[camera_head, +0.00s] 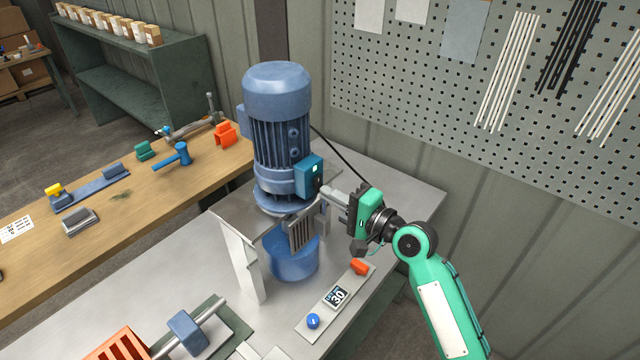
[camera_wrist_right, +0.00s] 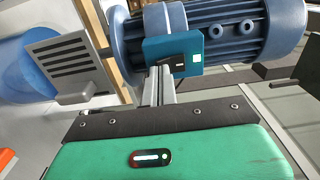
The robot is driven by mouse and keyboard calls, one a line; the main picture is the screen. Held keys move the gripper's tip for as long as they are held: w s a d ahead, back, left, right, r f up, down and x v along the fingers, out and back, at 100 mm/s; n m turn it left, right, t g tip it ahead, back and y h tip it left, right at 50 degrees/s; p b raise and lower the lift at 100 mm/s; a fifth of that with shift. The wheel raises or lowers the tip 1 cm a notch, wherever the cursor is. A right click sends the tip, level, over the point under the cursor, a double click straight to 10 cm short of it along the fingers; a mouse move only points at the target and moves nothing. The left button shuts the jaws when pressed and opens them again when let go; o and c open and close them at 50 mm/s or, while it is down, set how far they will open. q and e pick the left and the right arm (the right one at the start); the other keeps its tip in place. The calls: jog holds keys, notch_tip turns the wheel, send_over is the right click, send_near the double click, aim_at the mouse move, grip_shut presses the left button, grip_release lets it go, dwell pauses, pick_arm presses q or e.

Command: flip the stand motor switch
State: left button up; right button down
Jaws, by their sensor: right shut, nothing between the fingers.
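The blue stand motor (camera_head: 279,130) stands upright on its stand over a blue pot (camera_head: 294,262). A teal switch box (camera_head: 309,176) is on the motor's side, with a small pale light on its face. In the right wrist view the switch box (camera_wrist_right: 158,50) shows a dark rocker switch (camera_wrist_right: 174,68) and a lit white square (camera_wrist_right: 195,59). My right gripper (camera_head: 326,191) is shut and empty, its fingertips at the box's face near the rocker. In the right wrist view, the fingertips (camera_wrist_right: 158,75) partly cover the rocker; I cannot tell whether they touch it. My left gripper is out of view.
A control panel (camera_head: 317,322) with a blue knob, a display reading 30 and an orange switch lies in front of the pot. A grey vented plate (camera_head: 301,229) hangs below the motor. A wooden bench (camera_head: 110,215) with tools is at left. A pegboard (camera_head: 480,100) stands behind.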

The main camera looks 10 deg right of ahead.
jog(key=shift+w+a, duration=0.2)
jog(key=v, duration=0.7)
dwell(0.4)
jog(key=shift+f, duration=0.1)
